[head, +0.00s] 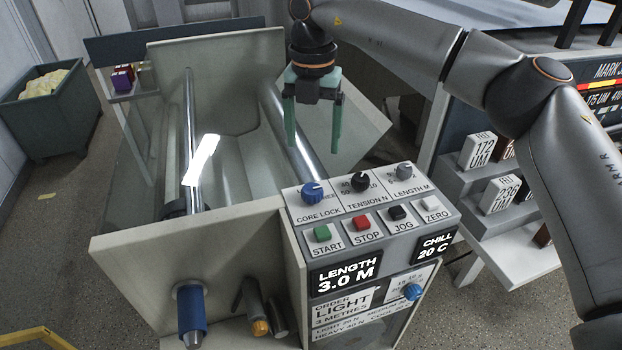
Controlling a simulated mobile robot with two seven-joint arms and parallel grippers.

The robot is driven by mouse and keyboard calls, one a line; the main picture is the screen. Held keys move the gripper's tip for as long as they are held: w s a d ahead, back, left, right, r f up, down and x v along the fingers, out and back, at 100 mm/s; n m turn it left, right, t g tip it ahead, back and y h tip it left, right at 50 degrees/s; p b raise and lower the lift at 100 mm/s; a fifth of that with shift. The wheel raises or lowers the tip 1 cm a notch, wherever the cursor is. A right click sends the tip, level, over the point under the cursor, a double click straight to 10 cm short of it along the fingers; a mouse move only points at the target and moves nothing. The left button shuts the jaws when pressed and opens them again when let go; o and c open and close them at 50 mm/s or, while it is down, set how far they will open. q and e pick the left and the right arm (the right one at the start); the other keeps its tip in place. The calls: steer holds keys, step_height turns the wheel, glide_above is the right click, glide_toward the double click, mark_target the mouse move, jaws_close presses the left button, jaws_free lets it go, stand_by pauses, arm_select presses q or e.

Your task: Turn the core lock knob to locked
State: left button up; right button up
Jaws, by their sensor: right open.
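The core lock knob (313,191) is blue and sits at the upper left of the grey control panel (446,205), above the label "CORE LOCK". Its pointer direction is too small to read surely, and part of its dial wording is hidden by the knob. My right gripper (313,146) hangs above and behind the panel, fingers pointing down. Its green fingers are apart with nothing between them, and it does not touch the knob. My left gripper is not in the view.
Beside the knob are a black tension knob (360,182) and a grey length knob (404,172). Start (322,233), stop (361,223), jog and zero buttons sit in front. A blue chill knob (412,291) is on the front face. Metal rollers (291,133) lie behind.

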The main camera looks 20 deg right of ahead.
mark_target(312, 188)
step_height(312, 188, down, 11)
steer(key=shift+f+p, duration=0.15)
steer(key=shift+p, duration=0.8)
jaws_close()
